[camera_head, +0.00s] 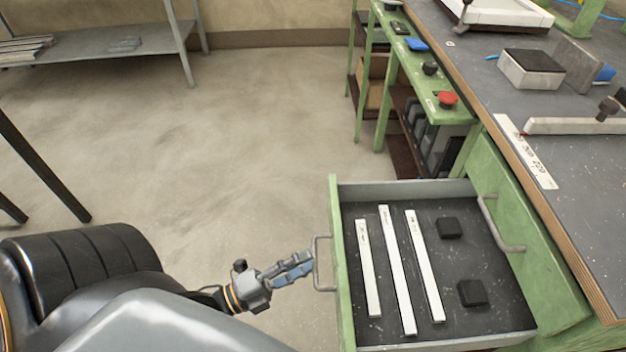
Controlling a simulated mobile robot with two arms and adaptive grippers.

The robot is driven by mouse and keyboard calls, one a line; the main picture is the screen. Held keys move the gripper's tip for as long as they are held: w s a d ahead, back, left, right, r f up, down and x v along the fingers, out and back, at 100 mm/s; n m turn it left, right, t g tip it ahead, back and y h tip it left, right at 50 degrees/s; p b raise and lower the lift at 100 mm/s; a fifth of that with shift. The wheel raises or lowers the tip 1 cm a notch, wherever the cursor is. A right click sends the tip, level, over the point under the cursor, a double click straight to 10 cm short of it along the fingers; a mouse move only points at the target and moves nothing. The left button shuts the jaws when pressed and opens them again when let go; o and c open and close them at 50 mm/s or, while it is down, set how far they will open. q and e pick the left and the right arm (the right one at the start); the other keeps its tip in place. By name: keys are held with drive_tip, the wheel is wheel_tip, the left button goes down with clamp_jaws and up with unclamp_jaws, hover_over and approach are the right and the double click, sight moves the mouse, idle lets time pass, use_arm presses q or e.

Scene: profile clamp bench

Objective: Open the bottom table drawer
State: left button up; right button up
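The bottom drawer (452,281) of the green table stands pulled out, with its inside in view. Its green front (339,245) faces left and carries a grey bar handle (321,263). My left gripper (309,264) is just left of this handle, its fingers pointing at it. The fingertips are very close to the bar; I cannot tell if they touch it, nor how far the fingers are apart. Above the open drawer, a second handle (492,222) sits on a green front (515,225) that is flush with the table. My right gripper is not in view.
Three pale strips (396,270) and two black blocks (450,228) lie in the drawer. The grey tabletop (480,70) holds a white box with a black top (531,68). A green side stand (440,112) bears a red button (447,98). The floor (240,130) left of the drawer is clear.

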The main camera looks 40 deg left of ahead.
use_arm(q)
drive_tip(key=v, duration=0.9)
drive_tip(key=shift+w, duration=0.1)
